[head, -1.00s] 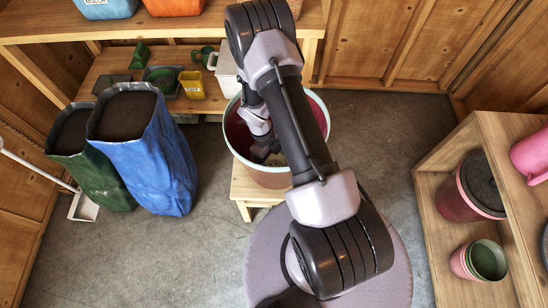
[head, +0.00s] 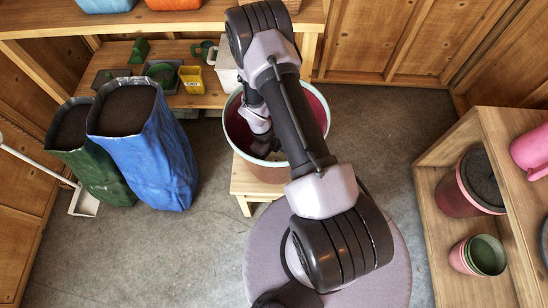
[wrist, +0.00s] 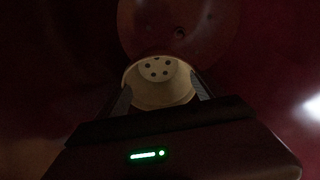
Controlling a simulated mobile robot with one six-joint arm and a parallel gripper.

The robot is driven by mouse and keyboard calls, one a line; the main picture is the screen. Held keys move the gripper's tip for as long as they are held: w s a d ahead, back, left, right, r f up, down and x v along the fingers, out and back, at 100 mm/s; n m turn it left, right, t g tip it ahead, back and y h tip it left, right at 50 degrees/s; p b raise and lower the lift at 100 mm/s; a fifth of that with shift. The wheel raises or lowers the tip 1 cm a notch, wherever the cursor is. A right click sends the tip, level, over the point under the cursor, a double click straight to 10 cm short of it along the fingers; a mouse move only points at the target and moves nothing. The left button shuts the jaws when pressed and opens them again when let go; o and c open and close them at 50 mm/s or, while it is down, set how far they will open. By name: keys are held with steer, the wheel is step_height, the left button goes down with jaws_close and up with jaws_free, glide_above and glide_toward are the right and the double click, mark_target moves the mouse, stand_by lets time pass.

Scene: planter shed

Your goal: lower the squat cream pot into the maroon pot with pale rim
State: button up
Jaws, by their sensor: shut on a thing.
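The maroon pot with pale rim (head: 262,173) stands on a low wooden stool in the head view, its mouth facing up. My arm reaches down into it, and its interior is partly hidden behind the arm. In the wrist view my gripper (wrist: 162,93) is shut on the squat cream pot (wrist: 158,70), whose base with several drain holes shows between the fingers. The maroon pot's dark inside wall (wrist: 60,60) surrounds it, and the floor with a hole (wrist: 179,33) lies beyond. I cannot tell whether the cream pot touches the floor.
The wooden stool (head: 246,188) carries the maroon pot. A blue sack (head: 155,155) and a green sack (head: 95,170) stand on the left. A shelf unit (head: 432,200) with pots is on the right. A low bench (head: 205,100) is behind.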

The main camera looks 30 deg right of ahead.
steer(key=o, duration=1.3)
steer(key=shift+o, duration=0.2)
steer(key=w+a+r+n+t+p, duration=0.1)
steer(key=w+a+r+n+p, duration=0.15)
steer(key=r, duration=1.05)
steer(key=w+a+r+n+p, duration=0.1)
steer(key=w+r+p, duration=0.3)
steer(key=r, duration=0.9)
steer(key=s+a+r+n+t, duration=0.1)
steer(key=s+a+r+n, duration=0.1)
steer(key=r+n, duration=0.35)
steer(key=s+a+r+n+t, duration=0.1)
steer(key=r+n+t, duration=0.1)
steer(key=r, duration=0.7)
steer(key=s+a+r+n+t+y, duration=0.3)
steer(key=s+a+r+n, duration=0.5)
steer(key=s+r+n, duration=0.5)
steer(key=s+n+t, duration=0.1)
steer(key=s+n, duration=0.1)
steer(key=n, duration=0.1)
steer(key=shift+r+t, duration=0.3)
steer(key=shift+r, duration=0.05)
